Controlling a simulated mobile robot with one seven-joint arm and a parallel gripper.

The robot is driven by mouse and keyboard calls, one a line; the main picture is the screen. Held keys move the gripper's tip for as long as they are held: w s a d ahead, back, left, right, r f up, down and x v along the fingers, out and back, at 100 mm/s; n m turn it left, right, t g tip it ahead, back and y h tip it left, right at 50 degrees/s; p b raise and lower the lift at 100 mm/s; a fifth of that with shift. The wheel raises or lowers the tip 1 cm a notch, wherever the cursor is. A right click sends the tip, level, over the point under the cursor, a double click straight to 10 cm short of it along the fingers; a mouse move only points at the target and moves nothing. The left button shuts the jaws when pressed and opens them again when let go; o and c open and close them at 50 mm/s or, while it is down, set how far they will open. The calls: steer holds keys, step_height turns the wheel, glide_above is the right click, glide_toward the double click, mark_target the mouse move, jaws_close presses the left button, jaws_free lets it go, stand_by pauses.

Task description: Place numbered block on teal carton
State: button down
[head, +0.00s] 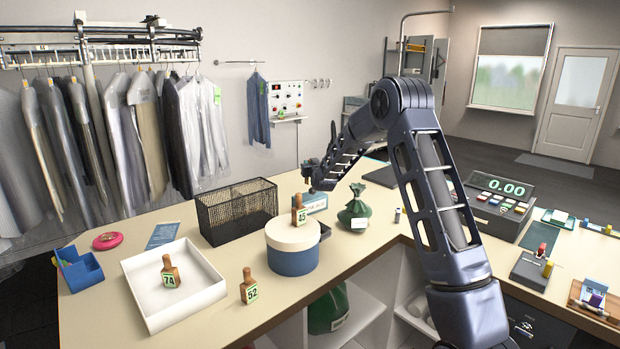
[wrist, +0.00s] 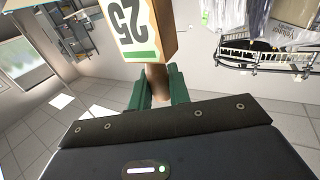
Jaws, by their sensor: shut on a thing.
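My gripper (wrist: 158,90) is shut on the neck of a wooden numbered block (wrist: 138,30) in the wrist view. Its white and green label carries the digits 2 and 5, and the block's wide end points away from the jaws. In the head view my gripper (head: 314,182) hangs over the back of the counter; the held block cannot be made out there. A small teal carton (head: 316,205) with a pale label stands just below the gripper, behind the round box. A gap seems to remain between gripper and carton, but its size is unclear.
Block 45 (head: 298,212) stands on the round blue box (head: 292,262). Block 74 (head: 169,273) is in the white tray (head: 140,308); block 52 (head: 248,288) stands beside it. A black mesh basket (head: 236,212) and green sack (head: 355,208) flank the carton.

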steer(key=shift+f, duration=2.9)
steer(key=c, duration=1.3)
jaws_free()
steer(key=shift+f, duration=0.1)
